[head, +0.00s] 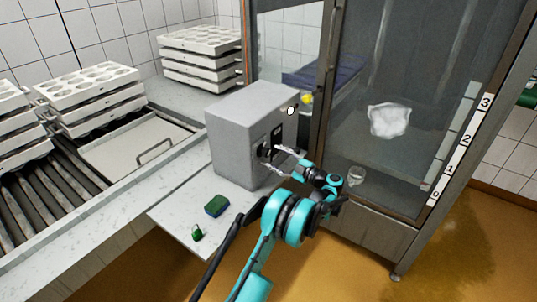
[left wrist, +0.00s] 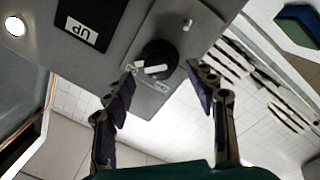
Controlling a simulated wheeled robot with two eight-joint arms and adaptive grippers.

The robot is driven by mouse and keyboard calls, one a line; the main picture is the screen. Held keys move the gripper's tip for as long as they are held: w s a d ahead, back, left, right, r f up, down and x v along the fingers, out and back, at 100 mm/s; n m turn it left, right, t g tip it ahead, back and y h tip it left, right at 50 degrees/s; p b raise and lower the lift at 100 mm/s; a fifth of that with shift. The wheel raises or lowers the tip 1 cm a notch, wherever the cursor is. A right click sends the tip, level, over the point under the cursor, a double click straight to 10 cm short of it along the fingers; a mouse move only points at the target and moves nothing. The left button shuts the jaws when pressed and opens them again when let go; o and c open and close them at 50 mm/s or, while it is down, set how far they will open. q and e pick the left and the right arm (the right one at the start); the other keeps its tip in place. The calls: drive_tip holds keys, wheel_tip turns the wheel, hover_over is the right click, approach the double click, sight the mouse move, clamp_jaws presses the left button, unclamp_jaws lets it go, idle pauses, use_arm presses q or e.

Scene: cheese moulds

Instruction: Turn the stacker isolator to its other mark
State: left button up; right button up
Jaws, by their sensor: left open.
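The stacker isolator is a round black knob with a white bar on a grey plate (left wrist: 150,22); the knob (left wrist: 158,58) shows in the left wrist view. Small pale marks sit at the plate's left and lower edges, too small to read. The plate is on the face of a grey box (head: 232,140) in the head view. My left gripper (head: 271,158) is open at that face; in the left wrist view its fingertips (left wrist: 162,76) are on either side of the knob. The left fingertip is close to it; I cannot tell if it touches. My right gripper is not in view.
A black panel marked UP (left wrist: 88,22) is beside the isolator. A green sponge (head: 216,206) and a small green item (head: 197,233) lie on the counter. Stacked white moulds (head: 200,50) stand behind. A glass-walled cabinet (head: 380,170) is to the right.

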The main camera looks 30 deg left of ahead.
sight(269, 154)
use_arm(q)
drive_tip(key=shift+w+a+b, duration=0.2)
drive_tip(key=shift+a+b, duration=0.1)
drive_tip(key=shift+a, duration=0.9)
drive_tip(key=shift+w+a+b, duration=0.15)
drive_tip(key=shift+a+b, duration=0.1)
drive_tip(key=shift+a, duration=0.9)
drive_tip(key=c, duration=1.2)
